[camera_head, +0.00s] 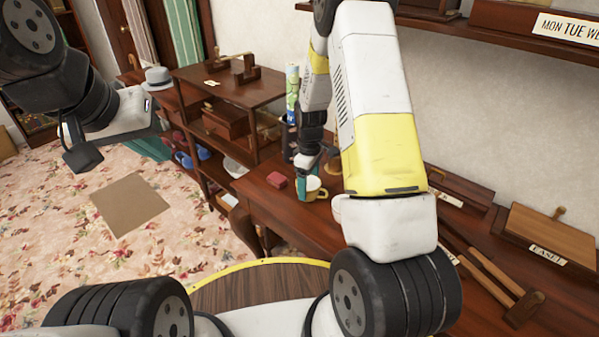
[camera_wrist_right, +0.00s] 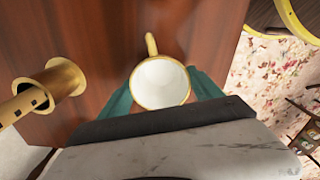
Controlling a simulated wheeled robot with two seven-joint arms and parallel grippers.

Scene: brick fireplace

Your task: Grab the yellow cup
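The yellow cup (camera_head: 322,191) stands upright on the dark wooden table at the wall. My right gripper (camera_head: 307,182) points down at it, one teal finger beside the cup's left side. In the right wrist view the cup (camera_wrist_right: 160,83) shows its white inside and gold rim, with its handle pointing up the picture. The teal fingers of my right gripper (camera_wrist_right: 161,98) are on either side of the cup, close to its wall. Whether they press on it cannot be told. My left gripper (camera_head: 82,152) hangs above the floor at the left, away from the cup; its fingers cannot be made out clearly.
A brass cylindrical object (camera_wrist_right: 62,80) is near the gripper in the wrist view. A wooden shelf unit (camera_head: 225,92) stands further back. Wooden tools (camera_head: 500,285) and a box (camera_head: 550,232) lie at the right.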

